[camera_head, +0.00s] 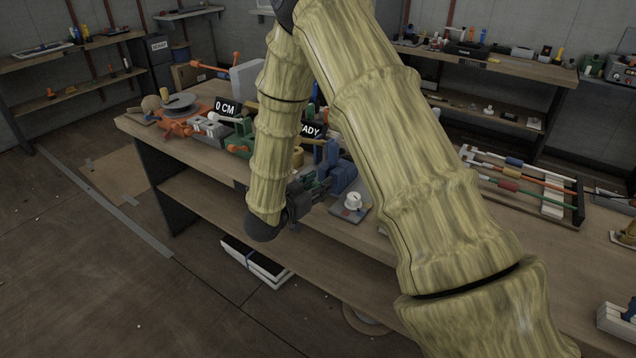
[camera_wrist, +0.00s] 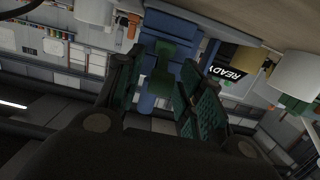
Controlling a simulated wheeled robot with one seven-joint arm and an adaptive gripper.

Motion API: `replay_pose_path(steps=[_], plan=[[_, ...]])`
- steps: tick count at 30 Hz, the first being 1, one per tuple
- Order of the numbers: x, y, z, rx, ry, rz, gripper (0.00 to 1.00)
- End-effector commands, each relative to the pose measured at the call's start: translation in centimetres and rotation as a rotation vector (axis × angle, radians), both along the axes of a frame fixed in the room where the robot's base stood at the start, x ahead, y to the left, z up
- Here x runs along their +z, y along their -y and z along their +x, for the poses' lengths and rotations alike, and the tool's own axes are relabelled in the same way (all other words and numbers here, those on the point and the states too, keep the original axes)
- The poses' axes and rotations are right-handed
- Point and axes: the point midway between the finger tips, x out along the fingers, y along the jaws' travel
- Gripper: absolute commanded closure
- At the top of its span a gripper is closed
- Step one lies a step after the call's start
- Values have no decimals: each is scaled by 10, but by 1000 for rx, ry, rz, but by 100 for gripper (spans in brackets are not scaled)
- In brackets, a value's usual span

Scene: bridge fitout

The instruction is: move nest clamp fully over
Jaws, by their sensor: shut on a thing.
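The nest clamp appears to be the blue fixture (camera_head: 343,174) at the front edge of the workbench, with an upright blue part behind it. In the wrist view the blue body (camera_wrist: 172,27) fills the top centre, and a dark green handle piece (camera_wrist: 163,62) stands out from it. My gripper (camera_head: 318,188) reaches the fixture from the left, low at the bench edge. In the wrist view my gripper (camera_wrist: 163,78) has its green-padded fingers on either side of the handle, shut on it. The exact contact is dark and partly hidden, and my arm covers part of the fixture in the head view.
A white knob on a grey plate (camera_head: 352,203) sits just right of the gripper. A black READY sign (camera_wrist: 227,74) stands beside the blue fixture. A 0 CM sign (camera_head: 228,108) and orange and grey fixtures lie to the left. A rack of coloured rods (camera_head: 520,182) is at right.

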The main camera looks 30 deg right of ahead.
Motion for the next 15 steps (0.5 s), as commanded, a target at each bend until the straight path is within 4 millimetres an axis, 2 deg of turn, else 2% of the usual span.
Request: replay_pose_path(steps=[5,6,9,15], plan=[[2,-1,3,3,7,-2,86],[2,-1,3,3,7,-2,59],[2,-1,3,2,6,-2,41],[1,0,1,2,4,-2,39]])
